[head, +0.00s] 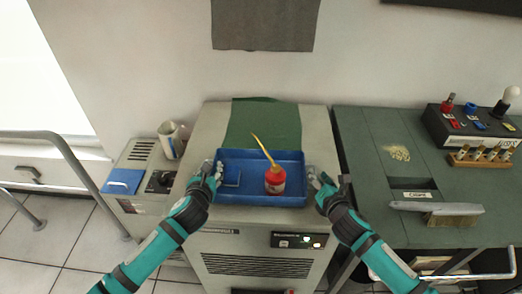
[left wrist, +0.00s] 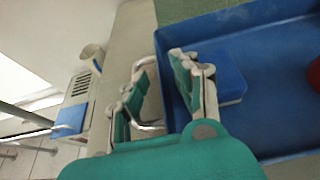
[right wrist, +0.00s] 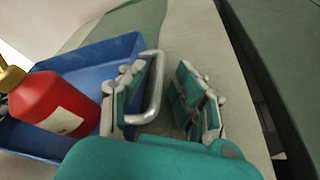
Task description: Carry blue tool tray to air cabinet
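The blue tool tray (head: 262,198) sits level on top of a grey cabinet (head: 314,125), at the front edge of a green cloth (head: 265,122). It holds a red bottle (head: 275,180) with a yellow spout and a small blue item (head: 231,177). A metal handle shows at its right end (right wrist: 156,92) and another at its left end (left wrist: 139,74). My left gripper (left wrist: 166,92) is open, its fingers either side of the tray's left wall. My right gripper (right wrist: 165,98) is open, its fingers either side of the right handle. I cannot tell whether either touches.
A lower grey unit (head: 141,153) at left bears a mug (head: 172,140) and a blue pad (head: 123,181). A dark green bench (head: 365,150) at right carries a brush (head: 437,210), a switch box (head: 470,122) and a wooden rack (head: 485,157). A metal rail (head: 85,160) stands far left.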

